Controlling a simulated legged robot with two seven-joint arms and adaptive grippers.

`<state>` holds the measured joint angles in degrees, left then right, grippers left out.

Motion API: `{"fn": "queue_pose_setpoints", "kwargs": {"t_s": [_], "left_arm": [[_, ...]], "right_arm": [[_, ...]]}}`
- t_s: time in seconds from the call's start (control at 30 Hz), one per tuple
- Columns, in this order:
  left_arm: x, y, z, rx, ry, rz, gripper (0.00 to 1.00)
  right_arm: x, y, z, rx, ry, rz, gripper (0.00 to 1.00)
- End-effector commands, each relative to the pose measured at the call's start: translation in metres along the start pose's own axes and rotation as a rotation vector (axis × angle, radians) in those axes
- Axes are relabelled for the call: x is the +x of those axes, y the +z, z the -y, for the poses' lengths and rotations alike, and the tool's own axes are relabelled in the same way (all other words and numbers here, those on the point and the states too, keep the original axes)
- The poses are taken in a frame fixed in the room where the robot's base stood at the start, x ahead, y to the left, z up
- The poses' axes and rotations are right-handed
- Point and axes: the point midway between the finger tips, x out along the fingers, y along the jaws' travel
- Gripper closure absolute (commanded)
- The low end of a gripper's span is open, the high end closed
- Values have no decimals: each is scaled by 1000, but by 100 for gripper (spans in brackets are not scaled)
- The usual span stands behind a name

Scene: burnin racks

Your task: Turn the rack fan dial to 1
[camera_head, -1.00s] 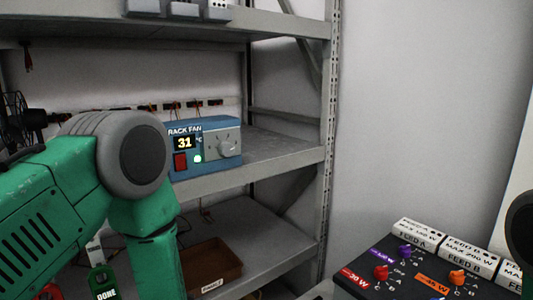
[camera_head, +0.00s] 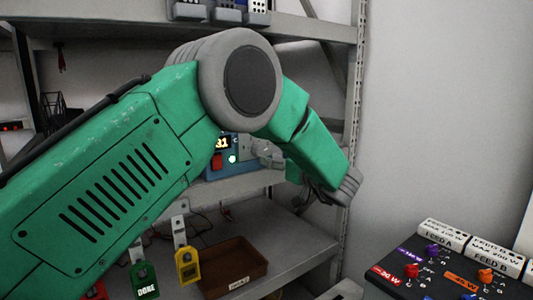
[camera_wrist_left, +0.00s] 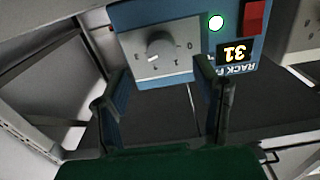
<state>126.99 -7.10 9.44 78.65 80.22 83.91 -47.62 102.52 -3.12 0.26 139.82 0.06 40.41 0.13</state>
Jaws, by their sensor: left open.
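The blue rack fan box (camera_head: 225,170) sits on the middle shelf, largely hidden behind my left arm in the head view. Its display reads 31, beside a red switch and a lit green lamp. In the left wrist view the box (camera_wrist_left: 188,9) appears upside down. The round grey dial (camera_wrist_left: 160,47) is on its light panel, with a white mark toward the picture's lower left; the scale figures are too small to read surely. My left gripper (camera_wrist_left: 162,72) is open and empty, its two fingers apart on either side of the dial's line, short of it. My right gripper is out of view.
A brown bin (camera_head: 236,266) stands on the lower shelf, with yellow and green tags (camera_head: 188,266) hanging nearby. A dark panel with coloured knobs (camera_head: 440,272) is at lower right. The shelf's upright post (camera_head: 355,90) is close to my left wrist.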

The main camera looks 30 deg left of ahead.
Motion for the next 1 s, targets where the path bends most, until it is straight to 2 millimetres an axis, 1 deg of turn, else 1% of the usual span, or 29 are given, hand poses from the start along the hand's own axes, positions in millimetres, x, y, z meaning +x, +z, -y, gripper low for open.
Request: {"fn": "queue_pose_setpoints", "kwargs": {"t_s": [0.03, 0.1, 0.2, 0.3, 0.5, 0.73, 0.77, 0.8, 0.9, 1.0], "left_arm": [[12, 0, 1, -1, -3, 0, 45], [25, -1, 0, 0, -2, -2, 45], [40, 0, -1, 1, -1, -2, 45], [51, -1, -2, 1, 1, -4, 45], [61, -2, -2, 2, 2, -5, 45], [64, -1, -1, 2, 1, -3, 45], [64, -1, -1, 1, 1, -3, 48], [64, -1, -1, 1, 1, -3, 62], [64, -1, -1, 1, 2, -3, 94], [64, -1, -2, 1, 2, -3, 94]], "right_arm": [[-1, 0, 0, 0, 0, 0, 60], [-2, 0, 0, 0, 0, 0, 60], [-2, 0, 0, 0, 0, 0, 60], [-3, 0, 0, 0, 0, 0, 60], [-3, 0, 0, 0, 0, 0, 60], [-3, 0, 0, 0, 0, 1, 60], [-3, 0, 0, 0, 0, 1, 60], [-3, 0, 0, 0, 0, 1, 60], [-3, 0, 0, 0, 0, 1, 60], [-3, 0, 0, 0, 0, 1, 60]]}}
